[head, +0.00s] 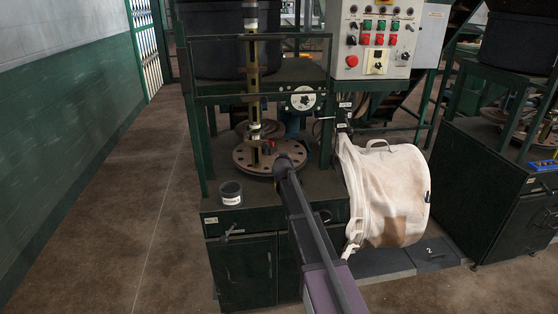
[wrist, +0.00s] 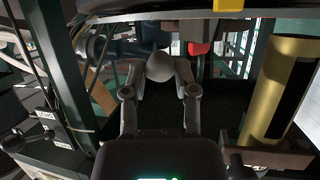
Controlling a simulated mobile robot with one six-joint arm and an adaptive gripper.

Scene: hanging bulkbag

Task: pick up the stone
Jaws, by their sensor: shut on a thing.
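The stone (wrist: 159,66) is a smooth, round grey lump in the upper middle of the wrist view. My gripper (wrist: 160,76) is shut on it, with one finger on each side. In the head view my arm reaches over the green machine stand to the round metal plate with holes (head: 246,158). The stone cannot be made out there, and my gripper is too small and dark to read in that view.
A brass-coloured upright post (head: 252,70) stands left of my arm's end; a yellow cylinder (wrist: 281,88) is close on the right in the wrist view. A white bulk bag (head: 385,190) hangs to the right.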

